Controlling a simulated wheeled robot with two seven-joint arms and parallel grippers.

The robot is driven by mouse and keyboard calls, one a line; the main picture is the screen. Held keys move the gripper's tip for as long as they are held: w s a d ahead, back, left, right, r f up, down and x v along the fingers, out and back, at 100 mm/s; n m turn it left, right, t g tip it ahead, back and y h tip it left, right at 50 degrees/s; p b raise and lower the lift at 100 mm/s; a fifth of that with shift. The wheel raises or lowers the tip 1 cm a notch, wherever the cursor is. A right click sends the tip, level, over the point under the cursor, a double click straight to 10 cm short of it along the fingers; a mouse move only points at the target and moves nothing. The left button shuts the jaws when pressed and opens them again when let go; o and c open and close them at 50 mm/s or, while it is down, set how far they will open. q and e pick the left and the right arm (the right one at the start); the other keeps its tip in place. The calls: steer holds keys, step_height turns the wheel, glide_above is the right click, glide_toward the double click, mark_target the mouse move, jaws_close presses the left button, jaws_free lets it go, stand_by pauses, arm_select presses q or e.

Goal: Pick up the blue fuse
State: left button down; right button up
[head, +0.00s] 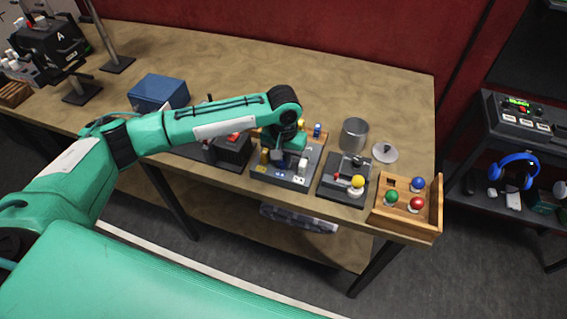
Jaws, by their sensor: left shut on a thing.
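A small blue fuse (317,130) stands at the right end of a wooden rack behind the dark fuse panel (278,177). My left gripper (279,158) points down over the panel, to the left of that blue fuse and apart from it. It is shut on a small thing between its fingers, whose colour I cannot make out. A yellow fuse (265,156) stands on the panel just left of the gripper, and a white one (302,166) to its right. My left wrist hides part of the rack. My right gripper is not in view.
A dark box with a red top (231,148) stands left of the panel. To the right are a button and lever box (345,187), a metal cup (354,135) and a wooden tray (432,216) with coloured balls. A blue box (158,93) is further left. The back of the table is clear.

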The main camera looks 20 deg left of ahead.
mark_target(284, 157)
arm_select(q)
step_height(284, 157, up, 20)
steer(key=b, duration=0.3)
stand_by(0.3)
stand_by(0.7)
stand_by(0.6)
